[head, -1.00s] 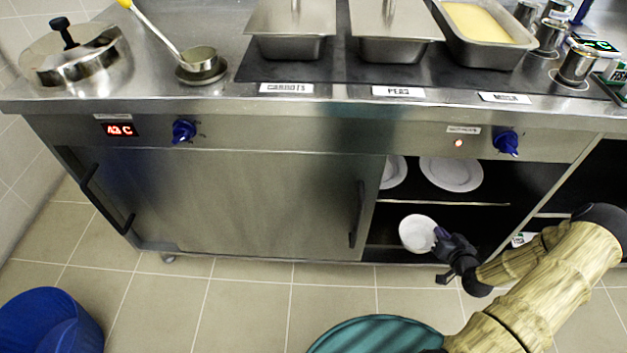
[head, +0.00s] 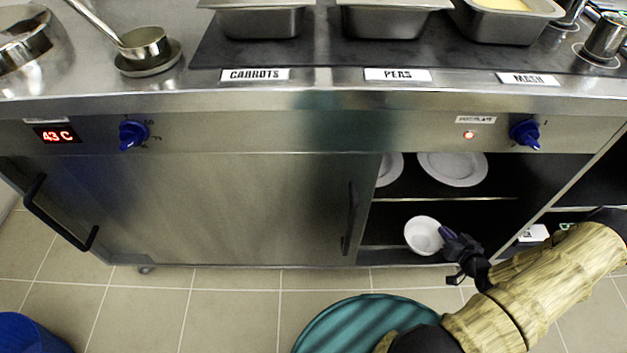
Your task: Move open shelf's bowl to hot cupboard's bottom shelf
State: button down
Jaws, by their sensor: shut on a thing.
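A white bowl (head: 423,236) is in my gripper (head: 446,240), which is shut on its right rim. The bowl is tilted, with its inside partly toward the camera. It is at the lower opening of the hot cupboard (head: 250,200), level with the bottom shelf (head: 385,245). I cannot tell whether the bowl touches the shelf. The cupboard's right part is open; a steel sliding door covers the left part. The fingertips are partly hidden by the bowl and the dark gripper body.
White plates (head: 452,168) lie on the upper shelf (head: 500,198) above the bowl. A door handle (head: 348,218) stands left of the opening. A teal round bin (head: 340,325) is on the floor below. Food pans (head: 262,20) stand on the counter.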

jog(key=w+a+b, duration=0.1)
jog(key=w+b, duration=0.1)
jog(key=w, duration=0.3)
jog(key=w+a+b, duration=0.1)
jog(key=w+b, duration=0.2)
jog(key=w, duration=0.2)
jog(key=w+a+b, duration=0.1)
jog(key=w+b, duration=0.1)
jog(key=w, duration=0.3)
jog(key=shift+w+a+f, duration=0.15)
jog(key=shift+w+a, duration=0.25)
jog(key=shift+w+r, duration=0.2)
jog(key=shift+w, duration=0.1)
jog(key=f+b, duration=0.1)
jog(key=w+f+b, duration=0.1)
jog(key=b, duration=0.1)
jog(key=shift+w+a+f, duration=0.15)
jog(key=shift+a+f, duration=0.05)
jog(key=shift+f, duration=0.15)
jog(key=shift+f+b, duration=0.35)
jog(key=shift+b, duration=0.15)
jog(key=shift+d+f, duration=0.1)
jog(key=shift+d, duration=0.1)
jog(key=shift+a, duration=0.15)
